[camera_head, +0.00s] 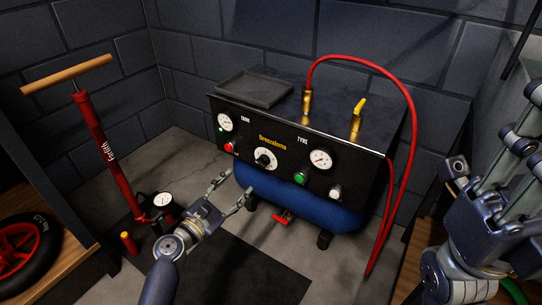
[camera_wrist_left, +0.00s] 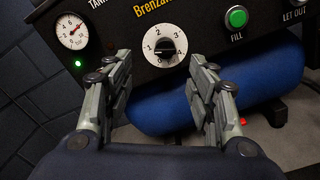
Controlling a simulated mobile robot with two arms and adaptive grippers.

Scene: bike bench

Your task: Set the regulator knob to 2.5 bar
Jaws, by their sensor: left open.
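The regulator knob (camera_head: 265,159) is a black grip on a white numbered dial on the compressor's (camera_head: 290,155) black front panel. It also shows in the left wrist view (camera_wrist_left: 165,48), its grip lying roughly level; its exact setting is too small to read. My left gripper (camera_head: 235,188) is open and empty, below and in front of the panel. In the left wrist view its two fingers (camera_wrist_left: 161,75) stand apart, with the dial between and beyond them, not visibly touched. The TYRE gauge (camera_head: 320,160) is right of the knob. My right gripper (camera_head: 488,155) is at the right edge.
The panel carries a TANK gauge (camera_head: 225,122), a red button (camera_head: 229,147), a green FILL button (camera_head: 300,178) and a LET OUT button (camera_head: 335,192). A red hose (camera_head: 410,110) loops down the right side. A red floor pump (camera_head: 105,150) stands left of my left arm.

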